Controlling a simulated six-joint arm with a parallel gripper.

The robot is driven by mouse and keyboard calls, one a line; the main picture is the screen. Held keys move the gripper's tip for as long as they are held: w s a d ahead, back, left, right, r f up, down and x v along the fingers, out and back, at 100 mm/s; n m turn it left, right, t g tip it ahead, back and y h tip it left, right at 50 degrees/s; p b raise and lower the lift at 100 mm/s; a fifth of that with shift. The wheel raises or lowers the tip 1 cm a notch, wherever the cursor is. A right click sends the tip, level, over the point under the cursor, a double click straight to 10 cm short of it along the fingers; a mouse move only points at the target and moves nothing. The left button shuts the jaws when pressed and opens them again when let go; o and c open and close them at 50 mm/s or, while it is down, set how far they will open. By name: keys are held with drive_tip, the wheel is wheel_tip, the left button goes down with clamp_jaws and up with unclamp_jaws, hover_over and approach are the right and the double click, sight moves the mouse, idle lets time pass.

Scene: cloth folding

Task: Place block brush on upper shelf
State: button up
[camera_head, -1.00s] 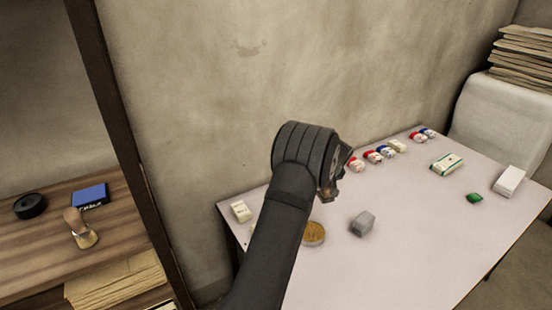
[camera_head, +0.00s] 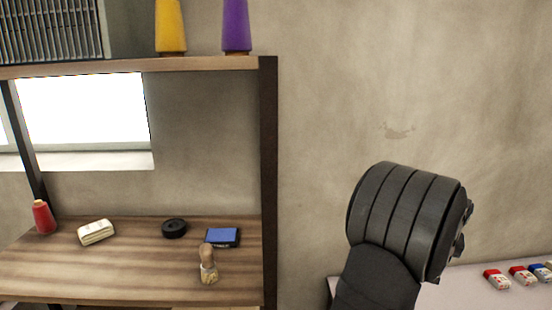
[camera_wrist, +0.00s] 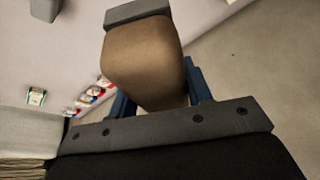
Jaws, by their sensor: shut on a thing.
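The block brush (camera_wrist: 145,60), a tan wooden block with a grey strip at its far end, fills the middle of the wrist view. My gripper (camera_wrist: 158,92) is shut on it, with blue fingers on either side. In the head view my dark wrist (camera_head: 405,220) is at the right, in front of the wall; it hides the gripper's fingers and the brush. The upper shelf (camera_head: 130,66) runs across the top left of the head view. A yellow cone (camera_head: 170,28) and a purple cone (camera_head: 236,26) stand on it.
A dark upright post (camera_head: 269,170) stands between shelves and arm. A white table (camera_head: 470,290) is lower right.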

drive_tip(key=s+a+r+m, duration=0.1)
drive_tip(key=s+a+r, duration=0.1)
drive_tip(key=a+r, duration=0.2)
drive_tip(key=s+a+r+m+h, duration=0.1)
drive_tip(key=s+a+r, duration=0.1)
drive_tip(key=a+r, duration=0.2)
drive_tip(key=shift+s+a, duration=0.3)
drive_tip(key=shift+a, duration=0.5)
drive_tip(key=w+d+f, duration=0.1)
drive_tip(key=d+f, duration=0.2)
drive_tip(key=d, duration=0.1)
drive_tip(key=w+d+f+n, duration=0.1)
drive_tip(key=w+d+f, duration=0.1)
drive_tip(key=d+f, duration=0.2)
drive_tip(key=w+d+f+n+y, duration=0.1)
drive_tip(key=w+d+f, duration=0.1)
drive_tip(key=d+f, duration=0.2)
drive_tip(key=shift+w+d, duration=0.1)
drive_tip(key=shift+d, duration=0.05)
drive_tip(key=d+f+n+y, duration=0.1)
drive_tip(key=d+f+n, duration=0.2)
drive_tip(key=d+f, duration=0.7)
wheel_tip(320, 180, down, 4)
drive_tip(key=shift+w+d+t, duration=0.15)
drive_tip(key=shift+w+t, duration=0.15)
